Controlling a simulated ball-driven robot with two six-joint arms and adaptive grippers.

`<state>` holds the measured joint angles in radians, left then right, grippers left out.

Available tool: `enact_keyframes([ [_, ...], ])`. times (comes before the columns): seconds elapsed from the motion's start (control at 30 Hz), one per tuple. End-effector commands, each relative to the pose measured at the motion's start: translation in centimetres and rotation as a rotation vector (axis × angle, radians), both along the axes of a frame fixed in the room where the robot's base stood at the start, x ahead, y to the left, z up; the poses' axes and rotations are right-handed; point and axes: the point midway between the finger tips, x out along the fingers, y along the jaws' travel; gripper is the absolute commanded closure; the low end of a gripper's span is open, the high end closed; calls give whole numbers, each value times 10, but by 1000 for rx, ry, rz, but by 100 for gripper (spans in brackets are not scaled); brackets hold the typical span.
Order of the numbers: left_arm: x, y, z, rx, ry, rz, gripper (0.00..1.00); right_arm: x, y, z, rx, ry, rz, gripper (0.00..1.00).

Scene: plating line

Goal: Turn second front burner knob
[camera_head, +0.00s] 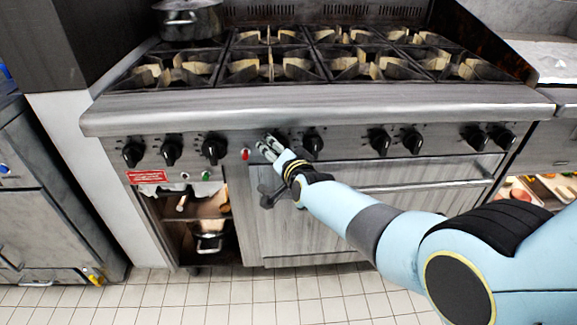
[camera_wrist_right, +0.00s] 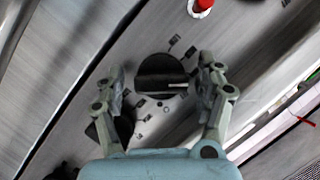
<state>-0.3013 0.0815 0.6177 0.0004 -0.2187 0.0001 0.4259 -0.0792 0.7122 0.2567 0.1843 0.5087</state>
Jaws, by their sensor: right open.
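A row of black knobs runs along the metal front panel of the stove (camera_head: 330,110). My right gripper (camera_head: 268,146) is at this panel, between the red indicator (camera_head: 245,154) and a black knob (camera_head: 313,143). In the right wrist view, the open right gripper (camera_wrist_right: 165,85) has a black knob (camera_wrist_right: 158,76) between its fingers, one finger on each side. Whether the fingers touch it I cannot tell. That knob is hidden behind the gripper in the head view. Another knob (camera_wrist_right: 103,132) is partly covered by the left-hand finger. My left gripper is out of view.
The oven door handle (camera_head: 420,186) juts out below the right knobs. The thick front ledge (camera_head: 200,115) overhangs the panel. A pot (camera_head: 190,20) stands at the back left of the cooktop. An open cabinet with a pan (camera_head: 208,240) lies below left.

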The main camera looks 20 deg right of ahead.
Motion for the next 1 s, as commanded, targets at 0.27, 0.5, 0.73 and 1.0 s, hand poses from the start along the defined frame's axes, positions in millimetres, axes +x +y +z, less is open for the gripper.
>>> enact_keyframes([
  [0.27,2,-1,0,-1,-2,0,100,-28,-1,7,2,-1,-3,28],
  [0.5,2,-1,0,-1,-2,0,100,-53,0,12,3,0,1,28],
  [0.73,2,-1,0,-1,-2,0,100,-81,0,12,5,-2,2,28],
  [1.0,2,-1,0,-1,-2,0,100,-110,0,12,4,-2,1,28],
])
